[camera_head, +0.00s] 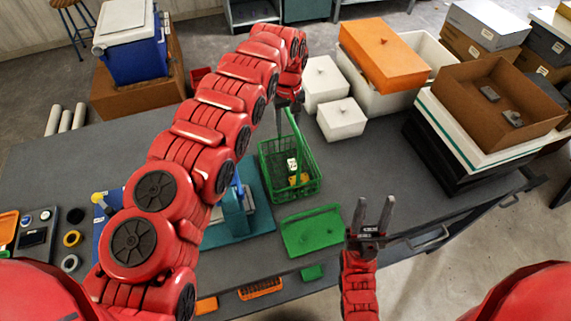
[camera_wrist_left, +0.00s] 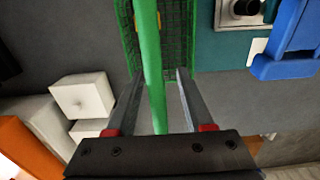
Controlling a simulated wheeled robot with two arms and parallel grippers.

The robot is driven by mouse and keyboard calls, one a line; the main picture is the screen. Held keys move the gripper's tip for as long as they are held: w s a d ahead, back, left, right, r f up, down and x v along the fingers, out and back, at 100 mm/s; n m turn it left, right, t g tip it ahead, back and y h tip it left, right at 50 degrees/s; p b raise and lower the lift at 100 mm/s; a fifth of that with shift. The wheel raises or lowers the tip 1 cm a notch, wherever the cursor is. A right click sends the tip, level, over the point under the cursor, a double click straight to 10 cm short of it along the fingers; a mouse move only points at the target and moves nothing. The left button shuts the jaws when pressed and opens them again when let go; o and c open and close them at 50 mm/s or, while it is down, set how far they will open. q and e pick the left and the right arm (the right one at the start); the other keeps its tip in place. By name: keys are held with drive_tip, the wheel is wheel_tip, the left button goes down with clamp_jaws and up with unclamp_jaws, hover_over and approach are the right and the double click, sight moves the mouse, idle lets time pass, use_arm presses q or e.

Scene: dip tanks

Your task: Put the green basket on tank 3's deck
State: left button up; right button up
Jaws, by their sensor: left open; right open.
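The green basket (camera_head: 296,193) stands on the grey table, with a small white and yellow item (camera_head: 293,169) inside. Its green handle stands up above it. My left gripper (camera_head: 289,104) is over the basket at the handle. In the left wrist view, the open fingers of my left gripper (camera_wrist_left: 160,73) lie on either side of the handle (camera_wrist_left: 151,60), with gaps beside it. My right gripper (camera_head: 375,218) is open and empty, near the table's front edge. I cannot tell which thing is tank 3 or its deck.
A green flat piece (camera_head: 312,231) lies in front of the basket. White boxes (camera_head: 341,118) and an orange-topped container (camera_head: 383,55) stand behind to the right. A brown tray (camera_head: 460,88) is at the right. A teal plate (camera_head: 258,215) with a blue device is left of the basket.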

use_arm(q)
drive_tip(key=shift+s+d+r, duration=0.1)
drive_tip(key=shift+s+d, duration=0.1)
drive_tip(key=shift+d, duration=0.2)
drive_tip(key=c, duration=0.5)
drive_tip(key=shift+a, duration=0.15)
drive_tip(key=shift+c, duration=1.1)
drive_tip(key=shift+a, duration=0.25)
clamp_jaws()
drive_tip(key=shift+d, duration=0.15)
